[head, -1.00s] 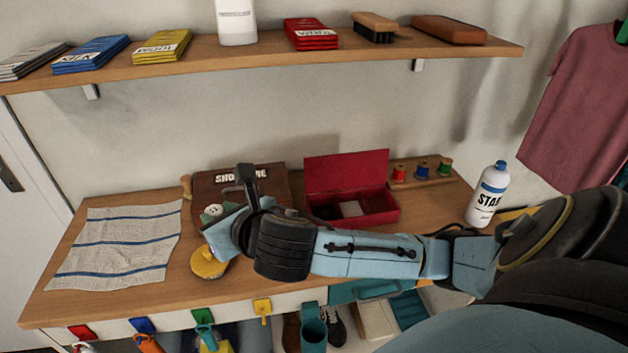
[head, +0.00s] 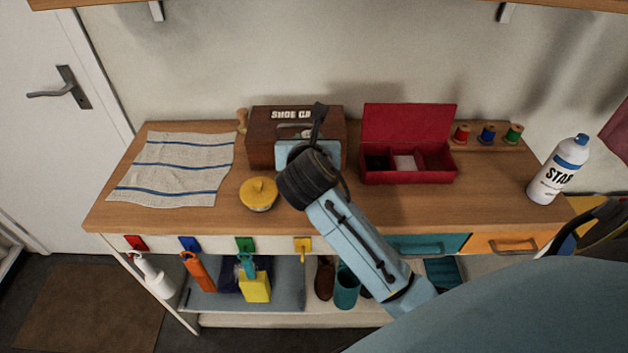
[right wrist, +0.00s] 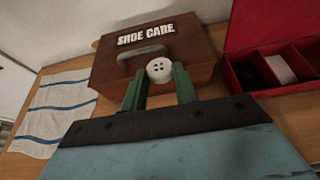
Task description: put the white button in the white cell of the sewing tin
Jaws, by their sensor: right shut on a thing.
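The white button (right wrist: 160,70), round with small holes, is held between the green fingertips of my right gripper (right wrist: 158,83) in the right wrist view. The gripper is shut on it, in front of the shoe care box. In the head view the right gripper (head: 306,138) partly covers that box, and I cannot make out the button there. The red sewing tin (head: 408,178) stands open to the right of the gripper, lid raised at the back. Its white cell (head: 405,162) is the middle one, between a dark cell and a red cell. My left gripper is not in view.
The brown shoe care box (head: 262,148) stands behind the gripper. A yellow round tin (head: 258,194) is at front left, a striped cloth (head: 175,170) farther left. Thread spools (head: 487,135) and a starch bottle (head: 558,170) stand right. The counter before the sewing tin is clear.

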